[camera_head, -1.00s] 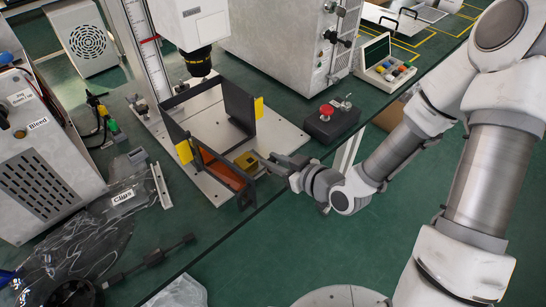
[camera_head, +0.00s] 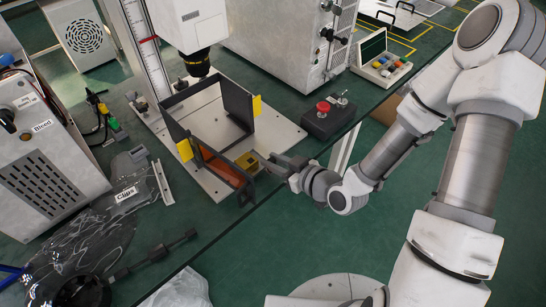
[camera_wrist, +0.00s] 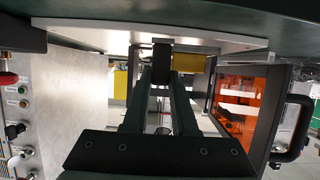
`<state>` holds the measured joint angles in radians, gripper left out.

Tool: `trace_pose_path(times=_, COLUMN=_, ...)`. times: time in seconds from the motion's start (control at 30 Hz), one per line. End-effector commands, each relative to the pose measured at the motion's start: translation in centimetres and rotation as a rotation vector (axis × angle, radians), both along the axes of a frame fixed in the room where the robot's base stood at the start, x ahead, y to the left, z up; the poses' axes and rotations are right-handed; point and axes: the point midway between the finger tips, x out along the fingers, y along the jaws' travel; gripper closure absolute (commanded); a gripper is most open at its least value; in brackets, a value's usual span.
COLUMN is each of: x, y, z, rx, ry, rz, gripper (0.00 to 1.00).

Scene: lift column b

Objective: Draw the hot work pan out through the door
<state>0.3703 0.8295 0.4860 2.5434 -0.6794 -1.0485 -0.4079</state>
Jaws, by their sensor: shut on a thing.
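The hot work pan seems to be the small brass-yellow block (camera_head: 247,161) on the pale base plate, low in front of the enclosure's open side; it also shows in the wrist view (camera_wrist: 189,63). My gripper (camera_head: 272,164) reaches it from the right. In the wrist view my gripper (camera_wrist: 163,78) is shut on a dark part beside the yellow block, seemingly its handle. The orange-tinted door (camera_head: 222,170) in a black frame stands swung out, left of the pan. It shows at right in the wrist view (camera_wrist: 239,103). The pan's far side is hidden.
Dark walls (camera_head: 238,106) with yellow corner tabs form the enclosure under a machine head (camera_head: 196,62). A control box (camera_head: 329,120) with a red button stands to the right. The door handle (camera_wrist: 297,128) juts out. The bench edge is close, with open floor beyond.

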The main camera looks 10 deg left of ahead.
Motion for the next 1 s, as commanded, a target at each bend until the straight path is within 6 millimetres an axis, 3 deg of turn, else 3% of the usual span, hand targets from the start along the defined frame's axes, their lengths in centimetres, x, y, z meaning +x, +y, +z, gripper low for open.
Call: trace_pose_path(times=1.0, x=-1.4, y=-1.7, z=0.2, rx=-0.001, ry=-0.001, rz=-0.001, gripper=1.0)
